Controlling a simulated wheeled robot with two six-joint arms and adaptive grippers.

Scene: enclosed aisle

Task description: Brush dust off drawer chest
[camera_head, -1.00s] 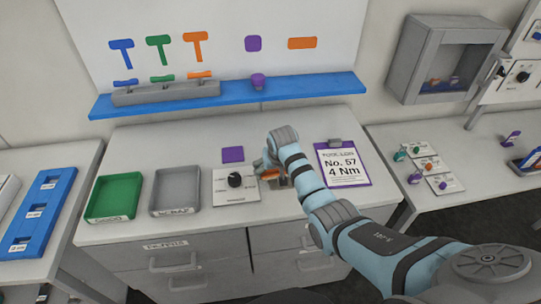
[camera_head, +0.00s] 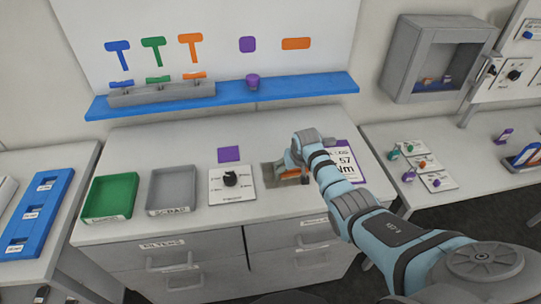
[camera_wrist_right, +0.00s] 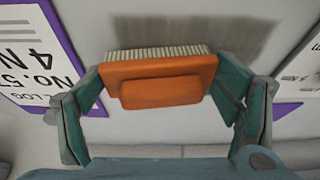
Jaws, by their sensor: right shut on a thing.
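The drawer chest (camera_head: 236,143) stands in the middle, with a light top and grey drawer fronts (camera_head: 160,265). My right gripper (camera_head: 290,172) is over the right part of its top. It is shut on an orange brush (camera_wrist_right: 160,82) with pale bristles, which partly shows in the head view (camera_head: 290,174). A grey-brown dusty patch (camera_head: 268,180) lies on the top beside the brush; the wrist view shows a darker smear (camera_wrist_right: 195,32) beyond the bristles. I cannot tell whether the bristles touch the top. My left gripper is not in view.
A green tray (camera_head: 108,215), a grey tray (camera_head: 173,209) and a dial plate (camera_head: 215,197) stand left of the brush. A purple-edged clipboard (camera_head: 352,172) lies right, partly behind my arm. A blue shelf (camera_head: 310,87) runs along the back wall.

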